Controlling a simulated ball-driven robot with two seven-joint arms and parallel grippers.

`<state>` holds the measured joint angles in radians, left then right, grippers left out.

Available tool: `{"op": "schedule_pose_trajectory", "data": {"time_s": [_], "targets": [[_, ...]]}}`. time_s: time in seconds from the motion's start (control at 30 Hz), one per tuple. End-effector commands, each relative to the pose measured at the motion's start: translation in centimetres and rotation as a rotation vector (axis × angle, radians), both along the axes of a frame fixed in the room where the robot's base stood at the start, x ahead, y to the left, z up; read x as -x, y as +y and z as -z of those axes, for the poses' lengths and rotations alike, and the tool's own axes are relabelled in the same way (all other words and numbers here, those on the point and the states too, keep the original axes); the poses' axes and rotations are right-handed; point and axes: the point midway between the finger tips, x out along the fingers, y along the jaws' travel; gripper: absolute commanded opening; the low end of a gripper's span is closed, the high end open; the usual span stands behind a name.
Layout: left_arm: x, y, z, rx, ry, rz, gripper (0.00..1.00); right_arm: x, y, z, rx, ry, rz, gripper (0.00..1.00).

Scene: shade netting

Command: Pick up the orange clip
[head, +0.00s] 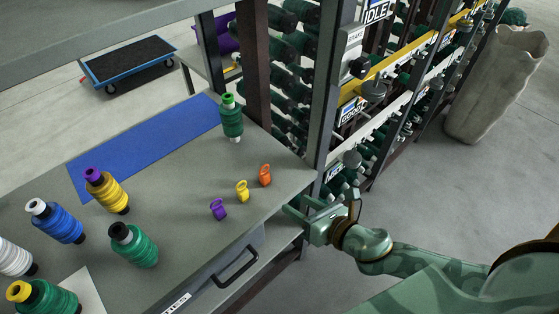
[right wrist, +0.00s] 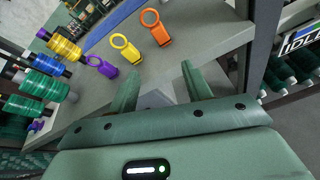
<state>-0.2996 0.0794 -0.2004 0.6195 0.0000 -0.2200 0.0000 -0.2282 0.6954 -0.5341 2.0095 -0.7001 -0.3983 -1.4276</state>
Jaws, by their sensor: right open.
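The orange clip (head: 265,174) stands on the grey table near its right corner, right of a yellow clip (head: 242,190) and a purple clip (head: 218,208). My right gripper (head: 301,206) is open and empty at the table's front right edge, apart from the orange clip. In the right wrist view, the orange clip (right wrist: 156,28) lies beyond the fingers (right wrist: 162,82), with the yellow clip (right wrist: 126,48) and the purple clip (right wrist: 102,67) to its left. My left gripper is not in view.
Several thread spools, such as a yellow one (head: 108,192) and a green one (head: 231,119), stand on the table. A blue mat (head: 146,143) lies at the back. A dark post (head: 318,90) and spool racks rise just beyond the right corner. A drawer handle (head: 236,268) sticks out in front.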

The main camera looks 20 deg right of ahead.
Motion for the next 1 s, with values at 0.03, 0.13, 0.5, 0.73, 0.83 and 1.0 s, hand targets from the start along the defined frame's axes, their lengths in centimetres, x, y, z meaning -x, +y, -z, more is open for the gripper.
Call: {"op": "schedule_pose_trajectory", "data": {"time_s": [0.03,0.13,0.5,0.73,0.83,1.0], "targets": [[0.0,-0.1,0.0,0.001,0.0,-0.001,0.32,0.0,0.4,-0.8,0.051,-0.039,-0.024,0.49],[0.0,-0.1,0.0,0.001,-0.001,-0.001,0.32,-0.2,0.5,-1.4,0.162,-0.098,-0.058,0.49],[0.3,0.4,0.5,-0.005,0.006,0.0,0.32,-3.3,1.4,-0.4,0.292,-0.149,-0.095,0.49],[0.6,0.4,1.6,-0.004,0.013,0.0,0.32,-8.3,3.2,1.5,0.291,-0.145,-0.095,0.49],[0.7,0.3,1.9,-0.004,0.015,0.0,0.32,-9.5,3.6,1.9,0.291,-0.144,-0.095,0.49],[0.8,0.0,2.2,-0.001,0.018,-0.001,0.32,-10.7,4.0,2.2,0.291,-0.143,-0.096,0.49]]}}
